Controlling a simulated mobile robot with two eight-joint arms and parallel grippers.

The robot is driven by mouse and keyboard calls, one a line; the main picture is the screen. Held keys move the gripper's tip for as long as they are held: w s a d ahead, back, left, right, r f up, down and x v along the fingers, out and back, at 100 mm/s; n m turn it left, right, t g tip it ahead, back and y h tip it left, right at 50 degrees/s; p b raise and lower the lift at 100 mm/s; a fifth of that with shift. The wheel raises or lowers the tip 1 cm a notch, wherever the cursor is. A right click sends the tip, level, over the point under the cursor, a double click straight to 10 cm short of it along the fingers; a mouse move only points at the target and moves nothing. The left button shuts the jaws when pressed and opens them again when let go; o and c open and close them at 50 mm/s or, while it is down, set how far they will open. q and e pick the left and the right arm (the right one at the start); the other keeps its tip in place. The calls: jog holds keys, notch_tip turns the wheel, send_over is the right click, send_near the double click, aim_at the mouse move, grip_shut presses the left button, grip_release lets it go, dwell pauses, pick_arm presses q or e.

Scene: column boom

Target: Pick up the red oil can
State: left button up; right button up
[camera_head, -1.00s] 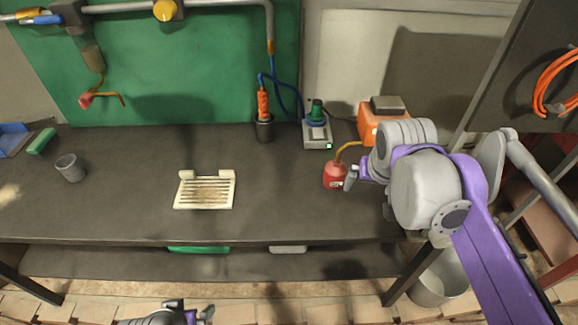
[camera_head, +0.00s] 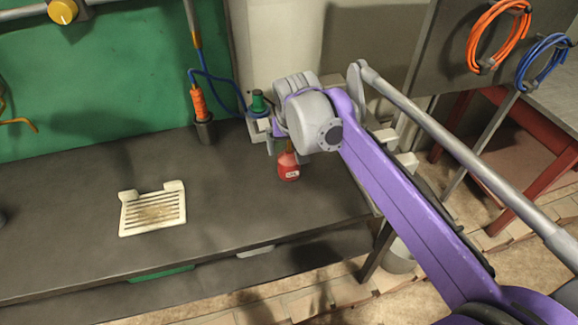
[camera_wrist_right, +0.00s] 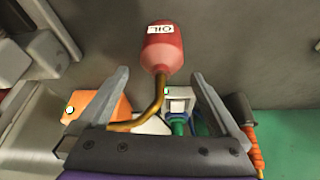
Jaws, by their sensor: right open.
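The red oil can (camera_head: 289,170) stands on the grey workbench (camera_head: 235,205), near its right end, with a white label on its body. It also shows in the right wrist view (camera_wrist_right: 161,52), where its label reads OIL and its curved brass spout reaches down toward the gripper. My right gripper (camera_head: 275,141) is just above the can body, partly hidden by its wrist in the head view. In the right wrist view its two fingers (camera_wrist_right: 160,72) are spread wide, with the spout between them and the can body beyond the tips. My left gripper is out of view.
A green-topped device (camera_head: 257,110) and an orange-handled tool in a dark holder (camera_head: 203,128) stand left of the gripper. An orange box (camera_wrist_right: 100,112) is close by in the wrist view. A cream slatted tray (camera_head: 153,208) lies left, with clear bench between.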

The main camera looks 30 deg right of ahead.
jog(key=x, duration=0.2)
jog(key=shift+w+f, duration=0.15)
jog(key=shift+f, duration=0.25)
grip_shut()
